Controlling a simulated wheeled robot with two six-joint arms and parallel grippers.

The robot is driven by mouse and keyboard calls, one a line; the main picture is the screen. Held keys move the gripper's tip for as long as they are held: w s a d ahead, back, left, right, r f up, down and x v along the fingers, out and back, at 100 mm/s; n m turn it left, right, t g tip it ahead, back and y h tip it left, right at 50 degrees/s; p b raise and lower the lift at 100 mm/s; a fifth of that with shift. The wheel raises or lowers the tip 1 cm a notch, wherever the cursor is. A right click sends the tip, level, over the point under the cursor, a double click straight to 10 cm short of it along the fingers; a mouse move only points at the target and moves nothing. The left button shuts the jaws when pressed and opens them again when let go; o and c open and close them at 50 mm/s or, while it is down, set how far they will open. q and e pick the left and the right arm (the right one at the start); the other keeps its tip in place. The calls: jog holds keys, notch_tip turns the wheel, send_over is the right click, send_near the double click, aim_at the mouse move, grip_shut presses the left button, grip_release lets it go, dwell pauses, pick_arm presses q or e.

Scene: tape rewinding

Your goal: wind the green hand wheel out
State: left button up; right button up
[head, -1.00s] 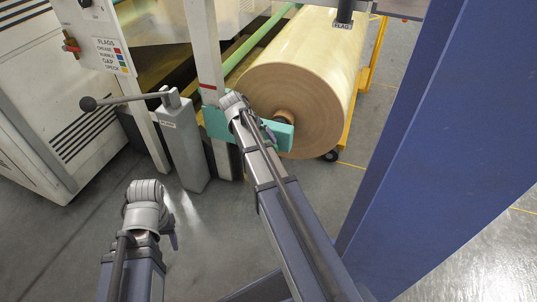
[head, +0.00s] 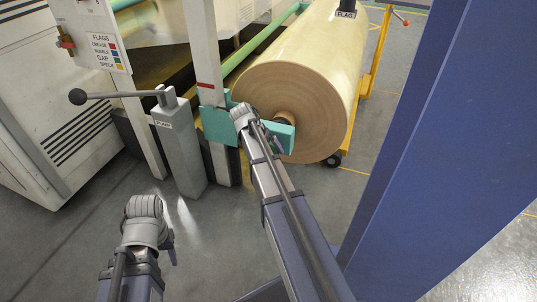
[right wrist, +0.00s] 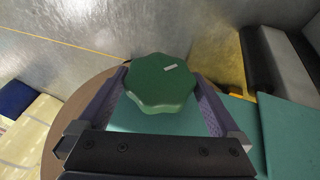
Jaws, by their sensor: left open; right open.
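The green hand wheel (right wrist: 160,83) has a lobed rim and a small pale mark on top, and it fills the middle of the right wrist view. My right gripper (right wrist: 160,92) is open, with one finger on each side of the wheel. I cannot tell whether the fingers touch its rim. A teal plate (right wrist: 270,125) lies behind the wheel; it also shows in the head view (head: 216,125). In the head view my right arm hides the wheel. My left gripper (head: 169,245) is at the lower left, open and away from the wheel, mostly hidden by its wrist.
A large tan roll (head: 300,85) stands beside the teal plate. A grey post (head: 180,150) with a black-knobbed lever (head: 120,95) stands left of my right arm. A white upright (head: 205,60) is close by. Grey floor (head: 225,240) is open between my arms.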

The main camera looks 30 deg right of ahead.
jog(key=c, duration=1)
jog(key=shift+w+f, duration=0.1)
jog(key=shift+f+g+h+b, duration=0.1)
jog(key=shift+g+h+b, duration=0.2)
jog(key=shift+g+b, duration=0.15)
jog(key=shift+w+f+n+g+h+b, duration=0.15)
jog(key=shift+n+g+h+b, duration=0.15)
jog(key=shift+g+h+b, duration=0.55)
jog(key=g+h+b, duration=0.1)
jog(key=b, duration=0.2)
jog(key=shift+a+n, duration=0.1)
jog(key=shift+n, duration=0.2)
jog(key=shift+r+g+h+b, duration=0.2)
jog(key=shift+g+h+b, duration=0.3)
jog(key=shift+h+b, duration=0.15)
